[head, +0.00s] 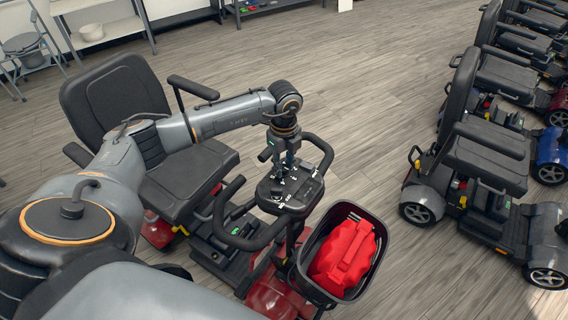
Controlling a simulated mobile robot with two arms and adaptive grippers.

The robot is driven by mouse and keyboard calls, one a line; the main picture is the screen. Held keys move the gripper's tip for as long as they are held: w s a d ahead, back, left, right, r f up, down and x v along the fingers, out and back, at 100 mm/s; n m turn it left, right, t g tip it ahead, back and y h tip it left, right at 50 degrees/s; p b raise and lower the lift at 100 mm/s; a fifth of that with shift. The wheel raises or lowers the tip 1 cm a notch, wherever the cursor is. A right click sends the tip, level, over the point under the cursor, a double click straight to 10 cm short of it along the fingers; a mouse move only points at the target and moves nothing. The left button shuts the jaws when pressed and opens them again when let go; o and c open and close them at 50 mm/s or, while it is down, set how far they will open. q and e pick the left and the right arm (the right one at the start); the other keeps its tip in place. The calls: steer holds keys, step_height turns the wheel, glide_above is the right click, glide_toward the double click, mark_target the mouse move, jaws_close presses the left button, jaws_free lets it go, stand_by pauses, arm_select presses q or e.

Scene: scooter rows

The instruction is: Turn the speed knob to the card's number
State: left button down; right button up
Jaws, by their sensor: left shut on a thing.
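The red scooter's dark control panel (300,199) with white markings sits between its looped black handlebars (322,150). My left gripper (286,170) points down onto the panel and is shut on the speed knob, which its fingers mostly hide. The knob's pointer and setting cannot be read from here. No card with a number can be made out. My right gripper is not in view.
A black front basket (331,289) holds a red bag (346,257). The scooter's black seat (188,180) is beneath my left arm. More scooters (483,160) stand in a row at right. Open wooden floor lies between.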

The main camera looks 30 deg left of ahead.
mark_target(284, 167)
arm_select(q)
steer(key=shift+w+r, duration=0.1)
steer(key=c, duration=1)
jaws_free()
step_height(284, 167, up, 12)
